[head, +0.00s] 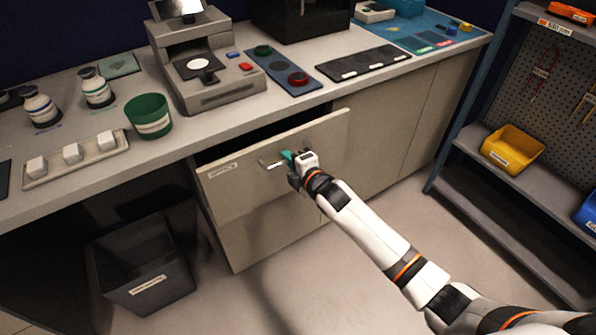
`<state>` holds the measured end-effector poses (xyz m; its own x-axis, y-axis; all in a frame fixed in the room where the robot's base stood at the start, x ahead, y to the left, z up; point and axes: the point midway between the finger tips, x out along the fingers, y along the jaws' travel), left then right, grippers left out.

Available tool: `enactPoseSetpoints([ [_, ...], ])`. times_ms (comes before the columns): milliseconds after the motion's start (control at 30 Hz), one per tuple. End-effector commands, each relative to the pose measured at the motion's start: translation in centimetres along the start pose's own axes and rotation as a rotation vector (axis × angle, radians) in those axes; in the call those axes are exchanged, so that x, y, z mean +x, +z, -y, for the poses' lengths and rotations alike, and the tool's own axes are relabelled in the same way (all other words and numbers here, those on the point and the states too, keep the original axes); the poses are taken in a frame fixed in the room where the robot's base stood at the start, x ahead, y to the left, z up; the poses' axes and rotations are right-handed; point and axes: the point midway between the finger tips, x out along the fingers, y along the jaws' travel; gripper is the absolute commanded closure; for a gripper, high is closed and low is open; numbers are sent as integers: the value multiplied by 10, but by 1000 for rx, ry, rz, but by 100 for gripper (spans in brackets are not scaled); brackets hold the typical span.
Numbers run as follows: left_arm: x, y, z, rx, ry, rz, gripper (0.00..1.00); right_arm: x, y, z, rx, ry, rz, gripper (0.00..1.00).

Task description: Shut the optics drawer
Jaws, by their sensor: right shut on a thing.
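The optics drawer (238,205) is a beige front under the counter with a small label at its upper left. It stands partly pulled out, with a dark gap showing behind its top edge. A short bar handle (268,164) is on its upper front. My right gripper (287,161) is at the handle, shut on it; its fingers hide part of the bar. The drawer's inside is mostly too dark to see. My left gripper is not in view.
A dark bin (145,280) stands on the floor left of the drawer. The counter (215,130) above holds a grey instrument (205,70), a green cup (149,115) and a blue strip (268,68). A shelf rack (510,180) stands at the right. Floor in front of the drawer is open.

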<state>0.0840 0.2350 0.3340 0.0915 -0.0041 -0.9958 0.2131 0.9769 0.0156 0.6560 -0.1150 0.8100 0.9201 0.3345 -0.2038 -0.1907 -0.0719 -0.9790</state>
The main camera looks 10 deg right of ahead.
Motion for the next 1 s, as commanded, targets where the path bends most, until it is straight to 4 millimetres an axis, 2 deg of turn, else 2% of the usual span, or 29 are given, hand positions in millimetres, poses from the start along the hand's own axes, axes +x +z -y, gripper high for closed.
enactPoseSetpoints([
  [467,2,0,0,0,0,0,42,6,0,1,0,1,-1,100],
  [500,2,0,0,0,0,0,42,6,0,1,0,1,-1,86],
  [600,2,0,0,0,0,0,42,6,0,1,0,2,-1,72],
  [867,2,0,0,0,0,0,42,5,0,1,0,1,0,72],
  [1000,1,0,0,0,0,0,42,-3,-1,0,-1,2,-1,72],
])
